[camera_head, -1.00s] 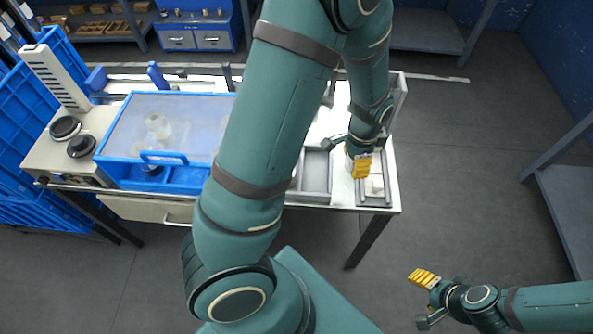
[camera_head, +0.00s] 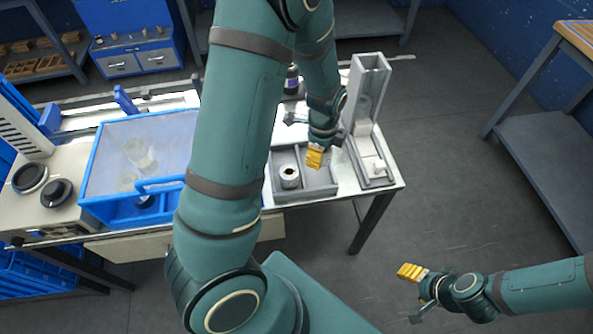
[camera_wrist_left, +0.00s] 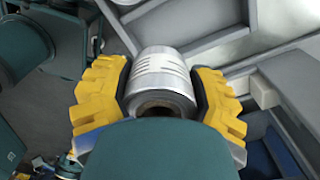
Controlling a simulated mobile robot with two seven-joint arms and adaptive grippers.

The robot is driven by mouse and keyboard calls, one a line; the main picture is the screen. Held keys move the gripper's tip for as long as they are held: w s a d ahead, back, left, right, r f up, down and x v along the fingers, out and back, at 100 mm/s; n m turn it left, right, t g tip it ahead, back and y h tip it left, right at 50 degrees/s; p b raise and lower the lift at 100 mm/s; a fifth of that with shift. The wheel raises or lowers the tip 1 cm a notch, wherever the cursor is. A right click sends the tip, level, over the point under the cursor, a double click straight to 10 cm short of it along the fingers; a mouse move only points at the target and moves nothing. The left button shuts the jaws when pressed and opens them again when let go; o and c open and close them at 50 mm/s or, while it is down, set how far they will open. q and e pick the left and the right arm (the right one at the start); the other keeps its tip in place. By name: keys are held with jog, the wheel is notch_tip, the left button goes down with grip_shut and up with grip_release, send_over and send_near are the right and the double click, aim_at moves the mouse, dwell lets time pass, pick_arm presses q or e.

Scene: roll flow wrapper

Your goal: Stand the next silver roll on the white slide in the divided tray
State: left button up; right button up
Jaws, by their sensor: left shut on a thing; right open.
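My left gripper (camera_head: 314,157) is shut on a silver roll (camera_wrist_left: 160,72), seen between its yellow fingers in the left wrist view. In the head view this roll is hidden by the gripper, which is over the right part of the grey divided tray (camera_head: 318,190). Another pale roll (camera_head: 289,178) stands upright in the tray's left compartment, its dark bore facing up. The white slide (camera_head: 362,133) is right of the tray, below a tall grey chute; a small white piece (camera_head: 378,168) is at its low end. My right gripper (camera_head: 415,288) is open and empty, away from the table.
A machine with a blue-framed clear cover (camera_head: 140,155) fills the table's left side, with black knobs (camera_head: 57,193) beside it. The tall grey chute (camera_head: 368,85) rises behind the slide. A grey shelf (camera_head: 550,160) stands at the right. The floor between is clear.

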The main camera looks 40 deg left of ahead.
aim_at(315, 181)
pick_arm(q)
jog(key=shift+a+f, duration=0.1)
notch_tip(315, 181, down, 10)
jog(key=b, duration=0.3)
jog(key=shift+s, duration=0.2)
jog(key=shift+s+d+f+b, duration=0.2)
jog(key=shift+s+f+b, duration=0.1)
jog(key=shift+f+b, duration=0.3)
jog(key=o, duration=1.3)
jog(key=shift+w+r+p, duration=0.1)
jog(key=shift+r+p, duration=0.3)
jog(key=shift+p, duration=0.1)
jog(key=r+p, duration=0.1)
jog(key=r, duration=0.3)
jog(key=r+p, duration=0.1)
jog(key=r, duration=0.3)
jog(key=r+p, duration=0.1)
jog(key=r, duration=0.3)
jog(key=shift+w+a+r+p, duration=0.15)
jog(key=shift+w+r+p, duration=0.1)
jog(key=shift+w+p, duration=0.1)
